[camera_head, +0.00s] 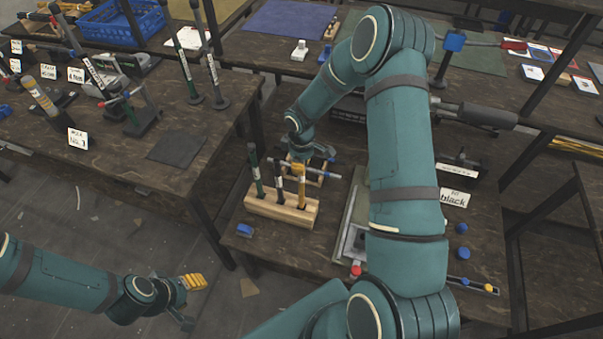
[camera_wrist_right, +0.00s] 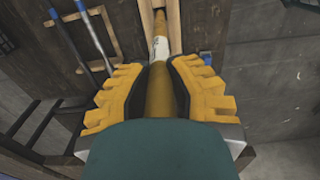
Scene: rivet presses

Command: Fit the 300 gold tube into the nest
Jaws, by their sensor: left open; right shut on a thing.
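The gold tube (camera_head: 301,184) stands at the right end of a wooden block rack (camera_head: 270,209), beside a green tube (camera_head: 254,168) and a dark tube with a white label (camera_head: 279,182). My right gripper (camera_head: 300,158) is around its upper part. In the right wrist view the gold tube (camera_wrist_right: 160,92) lies between the yellow fingers of my right gripper (camera_wrist_right: 160,85), and its white-labelled far end reaches the wood. Its number is not readable. My left gripper (camera_head: 190,283) is open and empty over the floor at lower left. I cannot tell which thing is the nest.
A small wooden frame (camera_head: 322,180) with a blue-ended rod across it stands behind the rack. A blue piece (camera_head: 245,230) lies at the table's left edge. My right arm hides much of the table. A side table (camera_head: 110,150) at left holds several tubes and stands.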

